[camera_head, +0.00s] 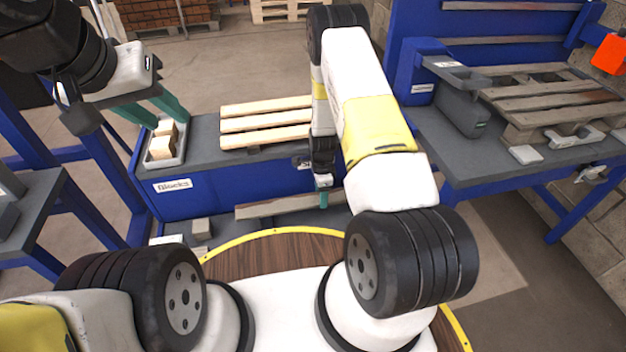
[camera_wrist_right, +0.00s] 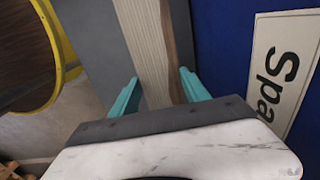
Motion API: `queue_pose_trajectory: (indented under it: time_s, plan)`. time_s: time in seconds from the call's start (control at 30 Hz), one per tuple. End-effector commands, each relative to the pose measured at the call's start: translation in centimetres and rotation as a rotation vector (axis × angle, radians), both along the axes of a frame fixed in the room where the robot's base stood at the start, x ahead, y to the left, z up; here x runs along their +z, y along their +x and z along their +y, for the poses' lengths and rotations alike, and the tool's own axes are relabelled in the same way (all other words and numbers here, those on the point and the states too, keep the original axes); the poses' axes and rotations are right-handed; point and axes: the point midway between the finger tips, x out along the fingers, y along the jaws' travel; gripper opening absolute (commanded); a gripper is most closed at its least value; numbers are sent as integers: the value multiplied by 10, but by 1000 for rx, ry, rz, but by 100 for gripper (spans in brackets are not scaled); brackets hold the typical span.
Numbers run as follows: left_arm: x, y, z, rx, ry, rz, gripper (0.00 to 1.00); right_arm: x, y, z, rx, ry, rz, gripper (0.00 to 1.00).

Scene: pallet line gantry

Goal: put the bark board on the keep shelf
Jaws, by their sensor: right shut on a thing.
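The bark board (camera_head: 275,207) is a long pale plank lying level at the front of the blue bench, low down. In the right wrist view the board (camera_wrist_right: 150,50) has a brown bark strip along one edge. My right gripper (camera_head: 323,192) is shut on the board; its teal fingers (camera_wrist_right: 158,92) stand on either side of it. Grey surface (camera_wrist_right: 95,35) shows below the board; I cannot tell whether they touch. No label in view names a keep shelf. My left gripper (camera_head: 155,108) is open and empty above the block tray.
The blue bench (camera_head: 230,188) bears a tray (camera_head: 178,160) of wooden blocks and several pale slats (camera_head: 265,112). A white label (camera_wrist_right: 285,75) starting "Spa" is on the blue panel beside the board. At right a workbench (camera_head: 455,160) carries a weathered pallet (camera_head: 550,100).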

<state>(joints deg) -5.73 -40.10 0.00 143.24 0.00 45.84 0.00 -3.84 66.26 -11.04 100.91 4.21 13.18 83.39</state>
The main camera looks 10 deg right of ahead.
Motion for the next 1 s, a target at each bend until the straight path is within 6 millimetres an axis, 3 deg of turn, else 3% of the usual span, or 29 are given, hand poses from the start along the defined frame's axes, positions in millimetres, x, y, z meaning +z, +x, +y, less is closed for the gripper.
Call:
queue_pose_trajectory:
  time_s: [0.43, 0.8, 0.83, 0.9, 1.0]
  plan:
    - [0, 0, 0, 0, 0, 0, 36, -48, 0, 0, 1, -1, 0, 1]
    - [0, 0, 0, 0, 0, 0, 36, -52, 1, 0, 1, -1, -1, 1]
    - [0, 0, 0, 0, 0, 0, 36, -52, 1, 0, 1, -1, -1, 60]
    - [0, 0, 0, 0, 0, 0, 36, -52, 0, -1, 1, -1, -1, 74]
    - [0, 0, 0, 0, 0, 0, 36, -52, 0, -1, 1, -1, -1, 76]
